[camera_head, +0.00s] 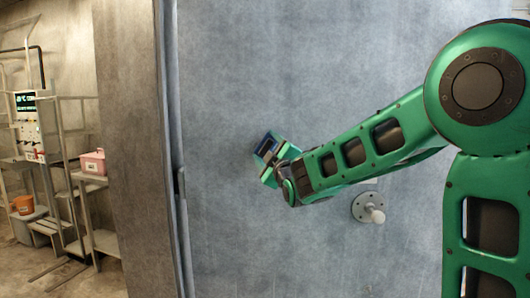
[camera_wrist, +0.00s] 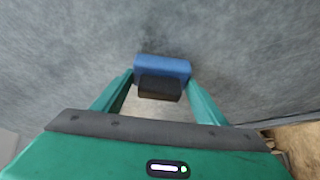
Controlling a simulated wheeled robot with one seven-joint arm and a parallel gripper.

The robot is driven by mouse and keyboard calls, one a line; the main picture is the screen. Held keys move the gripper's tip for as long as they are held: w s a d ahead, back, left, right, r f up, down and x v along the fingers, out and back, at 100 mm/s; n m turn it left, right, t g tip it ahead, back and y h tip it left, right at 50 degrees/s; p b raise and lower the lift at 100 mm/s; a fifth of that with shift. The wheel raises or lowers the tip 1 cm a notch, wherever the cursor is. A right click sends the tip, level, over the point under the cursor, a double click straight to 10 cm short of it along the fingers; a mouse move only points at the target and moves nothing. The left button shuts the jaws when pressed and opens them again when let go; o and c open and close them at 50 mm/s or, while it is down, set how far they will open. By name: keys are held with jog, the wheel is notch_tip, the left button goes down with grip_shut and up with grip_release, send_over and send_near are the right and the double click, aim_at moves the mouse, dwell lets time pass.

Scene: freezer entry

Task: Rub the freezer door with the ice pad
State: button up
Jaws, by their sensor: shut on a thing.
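The freezer door (camera_head: 300,90) is a large frosted grey panel that fills the middle of the head view. It also fills the background of the wrist view (camera_wrist: 60,60). My gripper (camera_head: 271,160) is in front of the door, left of its knob. In the wrist view my gripper (camera_wrist: 160,82) is shut on the ice pad (camera_wrist: 162,67), which has a blue face and a dark block behind it. The blue side faces the door and seems to be at or very near its surface; I cannot tell if it touches. In the head view the pad (camera_head: 266,144) is partly hidden by the fingers.
A round metal knob (camera_head: 368,207) sticks out of the door below my forearm. A vertical frame edge with a latch (camera_head: 180,182) borders the door on the left. Further left are a shelf rack, a pink box (camera_head: 93,162) and an orange bucket (camera_head: 24,204).

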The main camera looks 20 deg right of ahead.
jog(key=shift+w+d, duration=0.2)
jog(key=shift+w, duration=0.35)
jog(key=s+d, duration=0.2)
jog(key=d, duration=0.4)
jog(key=shift+s+d, duration=0.15)
jog(key=shift+d, duration=0.25)
dwell(0.5)
jog(key=shift+a, duration=0.1)
jog(key=shift+w+a, duration=0.4)
jog(key=shift+a, duration=0.7)
jog(key=shift+w+a, duration=0.35)
jog(key=shift+a, duration=0.8)
jog(key=shift+w+a, duration=0.4)
jog(key=shift+a, duration=0.7)
